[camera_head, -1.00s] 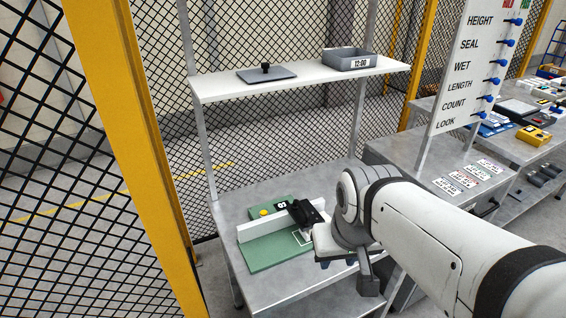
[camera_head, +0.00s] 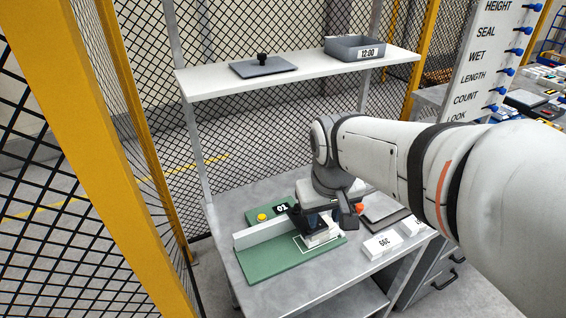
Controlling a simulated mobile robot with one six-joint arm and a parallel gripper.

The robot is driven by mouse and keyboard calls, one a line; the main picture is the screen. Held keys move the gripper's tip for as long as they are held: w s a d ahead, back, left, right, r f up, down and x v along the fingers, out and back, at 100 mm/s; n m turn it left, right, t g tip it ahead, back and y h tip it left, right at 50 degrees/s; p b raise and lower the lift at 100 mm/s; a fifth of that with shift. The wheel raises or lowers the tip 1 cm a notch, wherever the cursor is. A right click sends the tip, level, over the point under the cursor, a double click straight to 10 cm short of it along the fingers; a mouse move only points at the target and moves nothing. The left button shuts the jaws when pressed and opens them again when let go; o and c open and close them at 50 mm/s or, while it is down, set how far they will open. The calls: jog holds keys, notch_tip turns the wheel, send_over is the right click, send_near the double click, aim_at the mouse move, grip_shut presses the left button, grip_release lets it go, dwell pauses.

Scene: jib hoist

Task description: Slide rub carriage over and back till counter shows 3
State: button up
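The rub fixture is a green base plate (camera_head: 272,262) on the grey bench, with a long white bar (camera_head: 262,234) across it. The counter (camera_head: 282,208) is a small black display behind the bar, and its digits look like 01 seen upside down. A yellow button (camera_head: 262,217) is left of it. The dark rub carriage (camera_head: 297,216) is at the bar's right end, partly hidden by my gripper. My gripper (camera_head: 318,236) points down at the carriage, over a white outlined area on the plate. Its fingers are hard to make out, so I cannot tell whether it grips.
A white labelled block (camera_head: 381,245) and a grey plate (camera_head: 384,209) lie right of the fixture. A red-orange knob (camera_head: 359,208) is close to my wrist. Yellow-framed mesh fencing stands left.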

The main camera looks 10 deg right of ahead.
jog(key=w+a+f+n+g+h+b, duration=0.1)
jog(key=w+f, duration=0.2)
jog(key=w, duration=0.5)
jog(key=w+a+f+n+g+b, duration=0.1)
jog(key=w+f+n, duration=0.15)
jog(key=w, duration=0.45)
jog(key=shift+m, duration=0.45)
jog(key=f, duration=0.3)
jog(key=d+f, duration=0.1)
jog(key=f, duration=0.1)
jog(key=w+f, duration=0.1)
jog(key=f, duration=0.2)
jog(key=shift+d+f, duration=0.15)
jog(key=shift+f, duration=0.15)
grip_shut()
